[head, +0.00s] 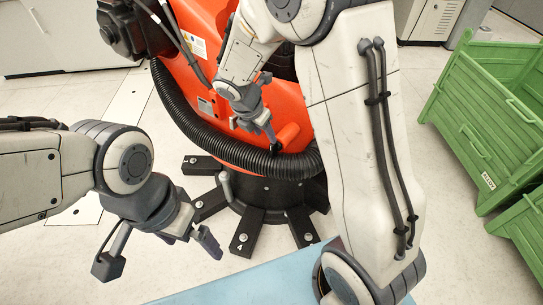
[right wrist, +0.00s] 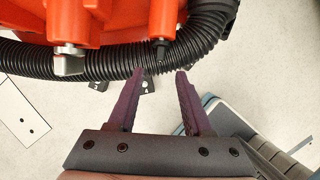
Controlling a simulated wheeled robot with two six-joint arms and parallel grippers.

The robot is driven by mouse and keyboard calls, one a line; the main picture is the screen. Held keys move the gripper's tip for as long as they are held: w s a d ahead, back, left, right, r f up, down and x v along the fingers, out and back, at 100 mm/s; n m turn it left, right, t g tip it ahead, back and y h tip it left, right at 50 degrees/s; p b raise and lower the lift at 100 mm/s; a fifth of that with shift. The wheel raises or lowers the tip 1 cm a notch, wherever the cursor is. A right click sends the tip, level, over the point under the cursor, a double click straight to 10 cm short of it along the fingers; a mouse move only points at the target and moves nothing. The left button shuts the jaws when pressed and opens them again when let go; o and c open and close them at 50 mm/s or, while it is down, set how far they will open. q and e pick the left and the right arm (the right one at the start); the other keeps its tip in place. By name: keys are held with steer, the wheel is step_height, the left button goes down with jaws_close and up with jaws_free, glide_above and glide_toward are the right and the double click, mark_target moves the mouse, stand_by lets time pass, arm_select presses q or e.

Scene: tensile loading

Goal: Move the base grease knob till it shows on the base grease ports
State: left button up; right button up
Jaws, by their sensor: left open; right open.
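A silver knob-like fitting (right wrist: 68,62) sits under an orange boss at the upper left of the right wrist view. An orange peg (right wrist: 164,25) with a darker tip hangs beside it, just beyond and between my right fingertips. I cannot tell for sure which is the base grease knob, and no ports show clearly. My right gripper (right wrist: 160,74) is open and empty, its tips close to the black hose. In the head view my right gripper (head: 272,140) is in front of the orange machine (head: 292,105). My left gripper (head: 160,256) is open and empty over the floor.
A ribbed black hose (head: 205,133) curves round the machine above its black base with several splayed feet (head: 246,234). Green crates (head: 490,120) stand at the right. A light blue surface (head: 250,285) lies at the front. Floor at the left is clear.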

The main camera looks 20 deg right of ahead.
mark_target(271, 145)
steer(key=b+x, duration=0.4)
steer(key=x, duration=0.6)
steer(key=shift+w+d+f, duration=0.1)
steer(key=shift+d, duration=0.05)
jaws_close()
